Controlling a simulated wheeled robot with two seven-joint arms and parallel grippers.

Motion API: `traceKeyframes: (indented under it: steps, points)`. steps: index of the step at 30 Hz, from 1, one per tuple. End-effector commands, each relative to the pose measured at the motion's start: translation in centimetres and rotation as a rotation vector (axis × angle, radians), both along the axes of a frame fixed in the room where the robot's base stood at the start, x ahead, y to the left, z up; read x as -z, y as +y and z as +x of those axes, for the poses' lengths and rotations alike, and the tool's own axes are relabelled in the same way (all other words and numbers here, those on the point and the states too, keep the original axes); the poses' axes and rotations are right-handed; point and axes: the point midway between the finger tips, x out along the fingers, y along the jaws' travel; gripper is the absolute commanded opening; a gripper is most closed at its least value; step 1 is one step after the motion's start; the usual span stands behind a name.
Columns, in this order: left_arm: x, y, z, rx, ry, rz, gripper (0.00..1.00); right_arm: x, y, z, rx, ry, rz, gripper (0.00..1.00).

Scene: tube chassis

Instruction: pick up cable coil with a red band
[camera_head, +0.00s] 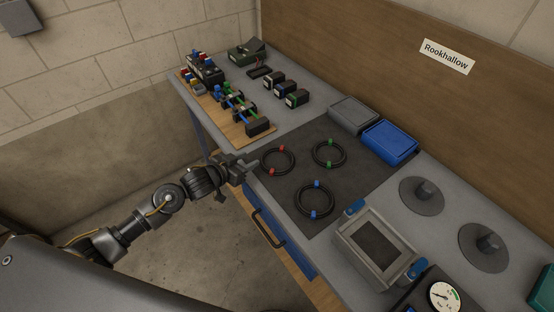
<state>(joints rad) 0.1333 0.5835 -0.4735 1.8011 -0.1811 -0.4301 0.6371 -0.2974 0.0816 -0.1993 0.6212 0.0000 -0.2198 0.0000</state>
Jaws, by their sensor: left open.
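The cable coil with red bands (278,161) is a black ring lying flat on a dark mat (296,208) on the bench. Two similar coils lie on the same mat, one with green bands (329,153) and one with blue bands (315,199). My left gripper (250,164) is open at the mat's left edge, just left of the red-banded coil. It appears apart from the coil, though the exact gap is hard to tell. My right gripper is not in view.
A wooden board (226,117) with tubes and blocks stands at the back left. A grey device (378,246) is at the mat's right. A drawer handle (268,229) juts from the bench front.

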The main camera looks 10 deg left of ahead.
Motion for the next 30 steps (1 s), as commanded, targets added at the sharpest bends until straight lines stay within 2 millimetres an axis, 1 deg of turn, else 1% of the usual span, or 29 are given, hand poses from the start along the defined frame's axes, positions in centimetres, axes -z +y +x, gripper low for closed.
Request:
traceKeyframes:
  steps: [1, 3, 6, 14, 17, 21, 25, 30]
  points:
    - [0.0, -0.4, 0.8, 0.000, -0.001, -0.002, 0.42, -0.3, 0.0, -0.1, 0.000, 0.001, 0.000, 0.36]
    - [0.5, -0.8, 1.7, -0.001, -0.001, -0.001, 0.42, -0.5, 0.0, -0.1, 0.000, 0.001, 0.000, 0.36]
    - [0.9, -1.1, 2.5, -0.001, -0.002, -0.001, 0.42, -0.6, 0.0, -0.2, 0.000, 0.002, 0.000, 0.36]
    - [1.3, -1.5, 3.1, 0.000, 0.000, 0.001, 0.42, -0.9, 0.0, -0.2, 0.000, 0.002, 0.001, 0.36]
    - [1.4, -1.9, 4.0, 0.000, 0.000, 0.001, 0.42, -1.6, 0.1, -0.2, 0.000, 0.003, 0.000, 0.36]
    - [2.2, -2.7, 5.6, -0.001, 0.001, 0.001, 0.42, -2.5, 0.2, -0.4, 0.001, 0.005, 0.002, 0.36]
    - [3.0, -3.2, 6.7, 0.000, 0.001, 0.001, 0.42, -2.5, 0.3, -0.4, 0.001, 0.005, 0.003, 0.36]
    - [3.3, -3.4, 7.2, 0.000, 0.000, 0.001, 0.42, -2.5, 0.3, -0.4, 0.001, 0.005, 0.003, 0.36]
